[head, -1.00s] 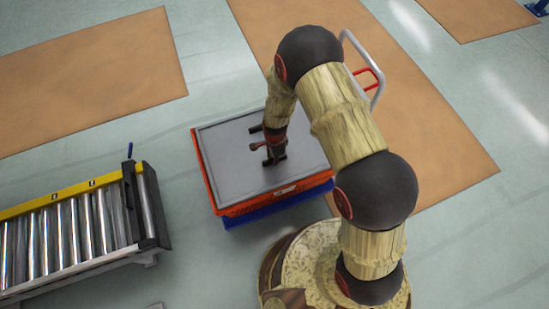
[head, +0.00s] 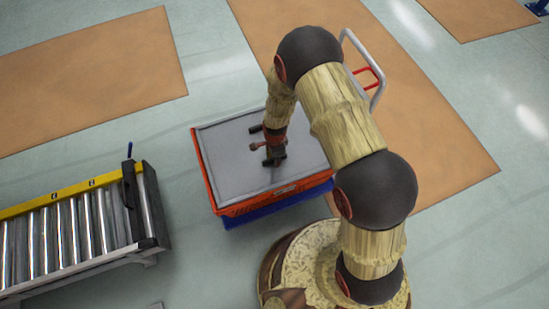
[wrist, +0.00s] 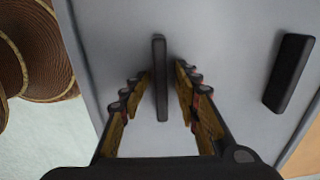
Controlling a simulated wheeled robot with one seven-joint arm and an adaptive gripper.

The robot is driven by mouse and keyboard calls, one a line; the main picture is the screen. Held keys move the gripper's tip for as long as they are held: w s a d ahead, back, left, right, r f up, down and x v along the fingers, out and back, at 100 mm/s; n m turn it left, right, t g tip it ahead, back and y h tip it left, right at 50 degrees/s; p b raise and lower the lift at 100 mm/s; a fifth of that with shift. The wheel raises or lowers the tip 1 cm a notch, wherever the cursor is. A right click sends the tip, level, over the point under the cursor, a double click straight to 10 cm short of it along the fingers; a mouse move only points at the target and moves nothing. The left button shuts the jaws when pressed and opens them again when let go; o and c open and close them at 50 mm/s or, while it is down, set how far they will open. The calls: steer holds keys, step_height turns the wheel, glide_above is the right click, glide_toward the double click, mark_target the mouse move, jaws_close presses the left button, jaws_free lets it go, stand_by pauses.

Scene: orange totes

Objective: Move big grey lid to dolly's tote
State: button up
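The big grey lid (head: 225,165) lies on top of the orange tote (head: 204,178), which sits on a blue dolly (head: 277,206). The lid has two black bar handles; the wrist view shows the near one (wrist: 160,78) and the other (wrist: 289,73) to its right. My gripper (wrist: 158,84) is open, with one finger on each side of the near handle and a gap on both sides. In the head view my gripper (head: 274,157) is low over the lid's right-hand middle, and my arm hides the lid's far right part.
A roller conveyor (head: 75,235) with a yellow side rail stands at the left, apart from the tote. The dolly's silver push handle (head: 378,82) rises behind my arm. Brown floor mats (head: 90,75) lie flat, and the floor between conveyor and tote is clear.

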step_height(320, 180, up, 12)
stand_by(0.7)
steer(key=shift+s, duration=0.1)
